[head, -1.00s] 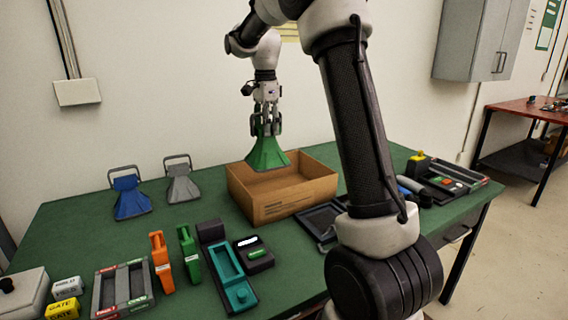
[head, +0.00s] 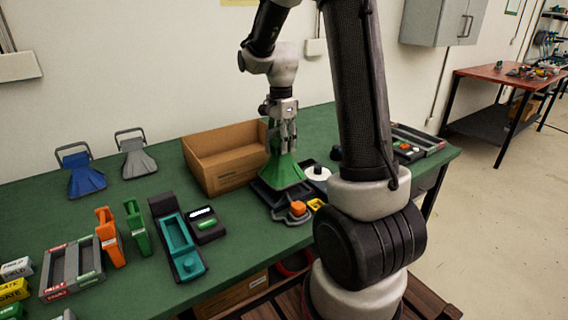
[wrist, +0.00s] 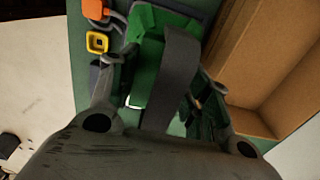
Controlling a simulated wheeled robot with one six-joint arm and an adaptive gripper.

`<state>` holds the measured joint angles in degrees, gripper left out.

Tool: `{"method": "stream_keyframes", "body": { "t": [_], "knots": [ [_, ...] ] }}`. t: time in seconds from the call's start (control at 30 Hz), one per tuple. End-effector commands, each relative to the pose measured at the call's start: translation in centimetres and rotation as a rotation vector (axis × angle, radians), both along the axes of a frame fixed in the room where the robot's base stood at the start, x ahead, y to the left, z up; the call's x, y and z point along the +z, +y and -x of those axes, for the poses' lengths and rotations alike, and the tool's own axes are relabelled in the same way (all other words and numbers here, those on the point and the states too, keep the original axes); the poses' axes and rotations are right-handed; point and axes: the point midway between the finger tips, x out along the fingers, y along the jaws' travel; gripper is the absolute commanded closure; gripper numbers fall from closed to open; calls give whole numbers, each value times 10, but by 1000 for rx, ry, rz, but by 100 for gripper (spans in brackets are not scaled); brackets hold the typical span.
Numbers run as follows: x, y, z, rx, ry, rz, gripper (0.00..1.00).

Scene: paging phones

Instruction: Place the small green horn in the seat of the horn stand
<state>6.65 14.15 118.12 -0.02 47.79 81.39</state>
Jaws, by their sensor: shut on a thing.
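The small green horn (head: 284,171) hangs wide end down in my gripper (head: 284,133), which is shut on its upper part. In the head view its flared end is over a dark flat tray-like piece (head: 262,192) just right of the cardboard box. I cannot tell whether the horn touches that piece, or whether it is the horn stand; no seat is clearly visible. In the wrist view the green horn (wrist: 147,68) shows beyond the fingers, partly hidden by a grey bar.
The open cardboard box (head: 225,178) stands close left of the horn. An orange-topped grey part (head: 298,209), a yellow square piece (head: 316,204) and a white roll (head: 318,174) lie close by. Blue (head: 84,176) and grey (head: 136,158) horn-shaped pieces stand at the left back.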

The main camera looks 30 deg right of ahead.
Motion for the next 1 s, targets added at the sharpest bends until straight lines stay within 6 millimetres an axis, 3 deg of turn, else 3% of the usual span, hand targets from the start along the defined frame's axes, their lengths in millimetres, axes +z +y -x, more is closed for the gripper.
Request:
{"method": "stream_keyframes", "body": {
  "t": [0.4, 0.77, 0.8, 0.9, 1.0],
  "knots": [
    [-47, 0, 0, 0, 1, 0, 100],
    [-52, 0, 0, 0, 0, 0, 100],
    [-52, 0, 0, 0, 0, 0, 49],
    [-52, 0, 0, -1, 0, 0, 31],
    [-52, 0, 0, -1, 0, 0, 31]
  ]
}}
